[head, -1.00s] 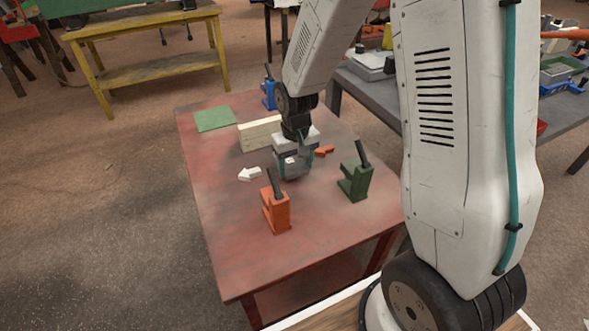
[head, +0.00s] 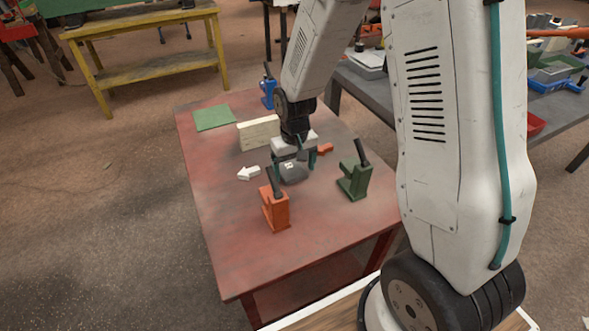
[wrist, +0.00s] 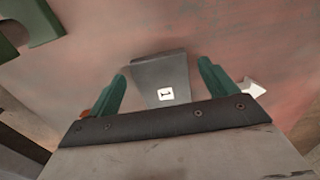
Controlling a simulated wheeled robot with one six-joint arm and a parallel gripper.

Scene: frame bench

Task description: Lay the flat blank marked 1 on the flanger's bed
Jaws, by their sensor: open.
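The flat blank marked 1 (head: 293,173) is a small dark grey plate with a white label, lying on or just above the red table. In the wrist view the blank (wrist: 161,75) sits between the two teal fingers, with a gap on each side. My gripper (head: 294,160) is open, over and behind the blank; its fingers also show in the wrist view (wrist: 162,68). Three lever-handled tools stand on the table: orange (head: 276,210), green (head: 354,181) and blue (head: 268,93). I cannot tell which is the flanger.
A white arrow (head: 248,173) lies left of the blank and an orange arrow (head: 325,148) right of it. A cream block (head: 259,132) and a green mat (head: 214,118) are farther back. The red table (head: 225,235) is bare at its front left.

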